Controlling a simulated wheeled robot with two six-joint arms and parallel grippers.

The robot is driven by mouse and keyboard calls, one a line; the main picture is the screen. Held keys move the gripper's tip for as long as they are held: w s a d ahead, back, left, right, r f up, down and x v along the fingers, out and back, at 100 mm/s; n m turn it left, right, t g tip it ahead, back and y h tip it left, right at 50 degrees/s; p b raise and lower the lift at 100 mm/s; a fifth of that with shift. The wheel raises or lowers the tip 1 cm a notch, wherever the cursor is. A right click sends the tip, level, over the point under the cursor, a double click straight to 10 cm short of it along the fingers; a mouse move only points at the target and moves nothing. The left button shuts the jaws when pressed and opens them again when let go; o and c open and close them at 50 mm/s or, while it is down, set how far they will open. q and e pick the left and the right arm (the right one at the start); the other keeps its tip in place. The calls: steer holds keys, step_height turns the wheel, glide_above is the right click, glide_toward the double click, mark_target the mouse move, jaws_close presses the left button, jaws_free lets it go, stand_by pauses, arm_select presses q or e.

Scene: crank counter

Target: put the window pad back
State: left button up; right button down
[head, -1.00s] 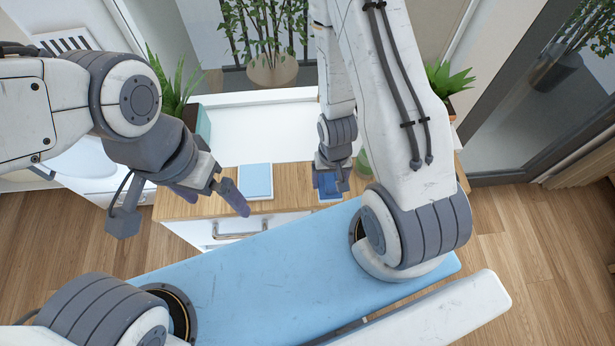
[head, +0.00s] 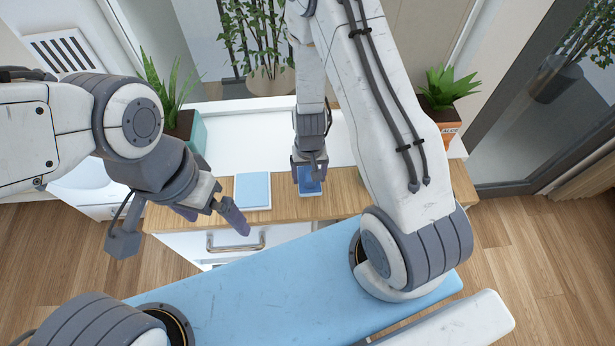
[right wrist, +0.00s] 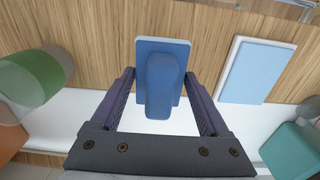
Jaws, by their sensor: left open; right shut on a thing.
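The window pad, a blue rectangle with a rounded blue handle, shows in the head view (head: 311,187) and the right wrist view (right wrist: 172,55). My right gripper (head: 309,172) is shut on it, one finger at each side in the right wrist view (right wrist: 160,75). The pad is over the wooden counter; I cannot tell whether it touches the wood. A light blue square on a white base (head: 253,190) lies on the counter, left of the pad in the head view, with a gap between them. My left gripper (head: 213,217) is open and empty near the counter's front edge.
A white sill (head: 250,120) runs behind the wooden counter (head: 345,192). Potted plants stand at the left (head: 186,128) and right (head: 446,118). A green see-through cup (right wrist: 38,75) stands near the pad in the right wrist view. A drawer handle (head: 236,242) sticks out at the front.

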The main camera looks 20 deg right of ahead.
mark_target(306, 168)
steer(key=shift+w+a+f, duration=0.2)
steer(key=shift+w+f, duration=0.1)
steer(key=shift+w, duration=0.25)
steer(key=shift+w+f, duration=0.1)
steer(key=shift+f, duration=0.15)
step_height(306, 168, down, 4)
steer(key=b, duration=0.4)
steer(key=shift+r, duration=0.15)
jaws_free()
arm_select(q)
step_height(306, 168, down, 3)
steer(key=shift+r, duration=0.1)
arm_select(e)
step_height(306, 168, up, 12)
steer(key=p, duration=1.2)
arm_select(q)
step_height(306, 168, up, 12)
